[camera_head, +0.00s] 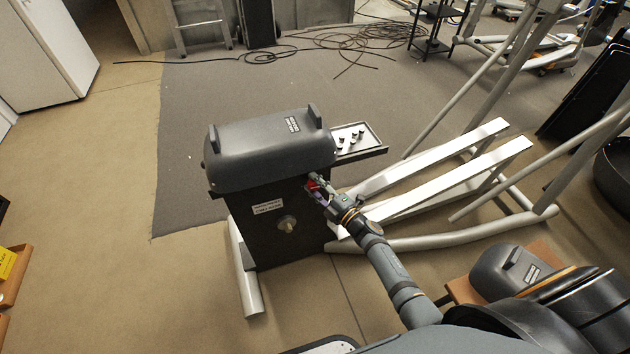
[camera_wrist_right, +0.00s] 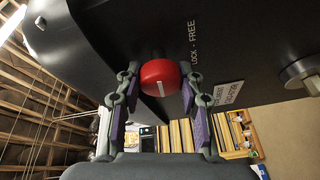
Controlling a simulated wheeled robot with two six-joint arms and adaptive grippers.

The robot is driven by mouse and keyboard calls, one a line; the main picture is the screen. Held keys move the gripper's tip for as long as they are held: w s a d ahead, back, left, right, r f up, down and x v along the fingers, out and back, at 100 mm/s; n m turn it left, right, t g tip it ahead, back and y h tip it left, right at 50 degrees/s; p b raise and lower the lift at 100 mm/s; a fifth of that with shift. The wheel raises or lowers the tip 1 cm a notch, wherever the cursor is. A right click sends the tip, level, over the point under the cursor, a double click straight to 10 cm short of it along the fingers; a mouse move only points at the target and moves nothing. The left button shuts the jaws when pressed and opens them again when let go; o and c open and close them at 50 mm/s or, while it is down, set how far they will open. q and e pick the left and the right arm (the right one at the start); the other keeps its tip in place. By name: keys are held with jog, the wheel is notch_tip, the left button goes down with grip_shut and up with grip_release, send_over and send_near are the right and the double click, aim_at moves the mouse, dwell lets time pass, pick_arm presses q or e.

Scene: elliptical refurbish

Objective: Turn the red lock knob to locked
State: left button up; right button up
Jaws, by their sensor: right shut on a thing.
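The red lock knob (camera_wrist_right: 161,76) sits on the dark side panel of the elliptical's housing. A short white mark shows on its face. Printed "LOCK - FREE" lettering (camera_wrist_right: 193,42) is beside it. In the head view only a bit of red of the knob (camera_head: 312,186) shows at my gripper. My right gripper (camera_head: 318,190) is at the panel's upper right edge, under the grey cover (camera_head: 262,150). In the wrist view its two fingers (camera_wrist_right: 160,84) are on either side of the knob, shut on it. My left gripper is not in view.
A white label (camera_head: 267,207) and a metal knob (camera_head: 287,224) are lower on the panel. A tray with small parts (camera_head: 377,149) juts out behind the cover. White pedal rails (camera_head: 450,183) lie to the right. Cables (camera_head: 345,38) lie on the far floor.

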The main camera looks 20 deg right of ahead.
jog(key=shift+n+p, duration=0.45)
jog(key=shift+n, duration=0.15)
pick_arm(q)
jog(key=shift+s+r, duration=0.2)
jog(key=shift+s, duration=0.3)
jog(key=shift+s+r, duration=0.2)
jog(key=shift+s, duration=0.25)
pick_arm(e)
jog(key=shift+g, duration=0.3)
jog(key=shift+f, duration=0.1)
jog(key=o, duration=1.2)
jog(key=v, duration=1.2)
jog(key=shift+s, duration=0.1)
